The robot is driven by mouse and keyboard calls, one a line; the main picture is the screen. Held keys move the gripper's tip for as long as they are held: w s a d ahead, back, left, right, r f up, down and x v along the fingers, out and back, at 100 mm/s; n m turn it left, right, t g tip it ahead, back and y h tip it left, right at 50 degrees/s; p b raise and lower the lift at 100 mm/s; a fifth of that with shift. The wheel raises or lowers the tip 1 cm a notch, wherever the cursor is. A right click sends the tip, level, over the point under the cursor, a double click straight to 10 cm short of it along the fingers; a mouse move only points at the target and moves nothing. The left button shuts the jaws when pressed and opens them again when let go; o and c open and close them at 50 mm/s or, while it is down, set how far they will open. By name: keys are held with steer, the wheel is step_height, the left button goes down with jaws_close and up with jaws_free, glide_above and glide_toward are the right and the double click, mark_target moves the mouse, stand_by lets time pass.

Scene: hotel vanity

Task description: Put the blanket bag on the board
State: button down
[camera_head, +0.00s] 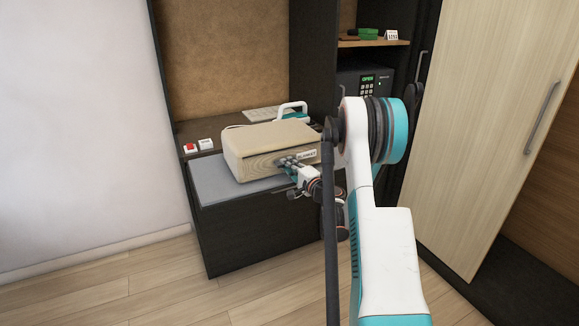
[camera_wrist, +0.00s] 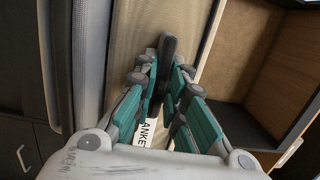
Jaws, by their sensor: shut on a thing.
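The blanket bag (camera_head: 262,142) is a beige box-shaped bag with a white label on its front, seen over the grey board (camera_head: 212,187) on the dark vanity. I cannot tell whether its underside touches the board. My gripper (camera_head: 285,161) is at the bag's front face, beside the label, shut on the bag's dark handle. In the wrist view, the fingers (camera_wrist: 160,85) close around that dark handle (camera_wrist: 166,47). The bag's beige face (camera_wrist: 196,50) is behind them, with part of the label showing. The fingers and arm hide part of the bag's front right.
A red button (camera_head: 190,148) and a small white sign (camera_head: 206,143) stand at the vanity's left. A white-handled iron (camera_head: 292,108) is behind the bag. A safe (camera_head: 368,85) sits in the open cabinet. A tall wardrobe door (camera_head: 490,110) stands right of my arm.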

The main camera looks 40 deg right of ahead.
steer(key=c, duration=1.6)
jaws_free()
steer(key=shift+o, duration=0.2)
steer(key=s+a, duration=0.1)
steer(key=s, duration=1.1)
steer(key=shift+a+f, duration=0.1)
